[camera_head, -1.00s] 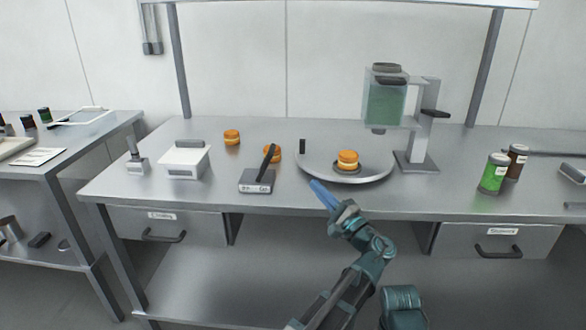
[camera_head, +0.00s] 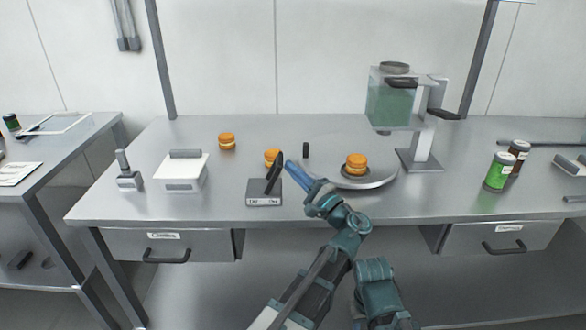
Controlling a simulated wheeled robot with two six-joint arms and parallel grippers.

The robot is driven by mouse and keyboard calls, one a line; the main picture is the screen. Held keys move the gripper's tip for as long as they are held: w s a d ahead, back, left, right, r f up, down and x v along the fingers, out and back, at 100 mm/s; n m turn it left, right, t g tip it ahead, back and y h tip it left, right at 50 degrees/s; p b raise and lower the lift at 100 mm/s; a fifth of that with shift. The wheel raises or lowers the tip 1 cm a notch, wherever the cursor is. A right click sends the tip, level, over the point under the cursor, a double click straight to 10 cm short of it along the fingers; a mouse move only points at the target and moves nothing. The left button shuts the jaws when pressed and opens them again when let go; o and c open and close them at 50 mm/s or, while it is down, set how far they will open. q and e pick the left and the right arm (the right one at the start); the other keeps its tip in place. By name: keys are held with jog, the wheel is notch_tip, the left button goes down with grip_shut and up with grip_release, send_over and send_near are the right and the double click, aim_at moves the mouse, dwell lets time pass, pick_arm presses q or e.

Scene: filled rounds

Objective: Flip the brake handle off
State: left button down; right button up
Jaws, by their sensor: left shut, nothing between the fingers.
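The brake handle (camera_head: 275,174) is a dark lever on a small grey box (camera_head: 264,199) near the front of the steel table. The lever leans up and to the right. Two small labels mark the box's front, too small to read surely. My left gripper (camera_head: 290,167), with blue fingers, is shut and empty. Its tips are just right of the lever's upper part; I cannot tell whether they touch it. My right gripper is not in view.
A round turntable (camera_head: 376,183) bearing a filled round (camera_head: 356,162) is right of the lever, partly behind my gripper. Another round (camera_head: 272,157) sits behind the lever. A white box (camera_head: 182,174) stands left. A dispenser (camera_head: 390,105) stands at the back right.

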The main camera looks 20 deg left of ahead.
aim_at(280, 163)
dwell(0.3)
pick_arm(q)
jog(key=a+r+n+g+h+p, duration=0.1)
jog(key=p, duration=0.3)
jog(key=s+a+r+n+g+h+p, duration=0.1)
jog(key=a+r+n+p, duration=0.1)
jog(key=p, duration=0.2)
jog(key=shift+a+r+n+p, duration=0.15)
jog(key=shift+r+n+p, duration=0.1)
jog(key=shift+n+p, duration=0.1)
jog(key=a+n+h+p, duration=0.1)
jog(key=p, duration=0.1)
jog(key=s+a+n+g+h+p, duration=0.1)
jog(key=a+p, duration=0.1)
jog(key=a+n+h+p, duration=0.1)
jog(key=a+p, duration=0.1)
jog(key=shift+s+a+f+g, duration=0.1)
jog(key=shift+s+a+g, duration=0.15)
jog(key=shift+s+g, duration=0.05)
jog(key=shift+a, duration=0.2)
jog(key=shift+s, duration=0.1)
jog(key=shift+p, duration=0.35)
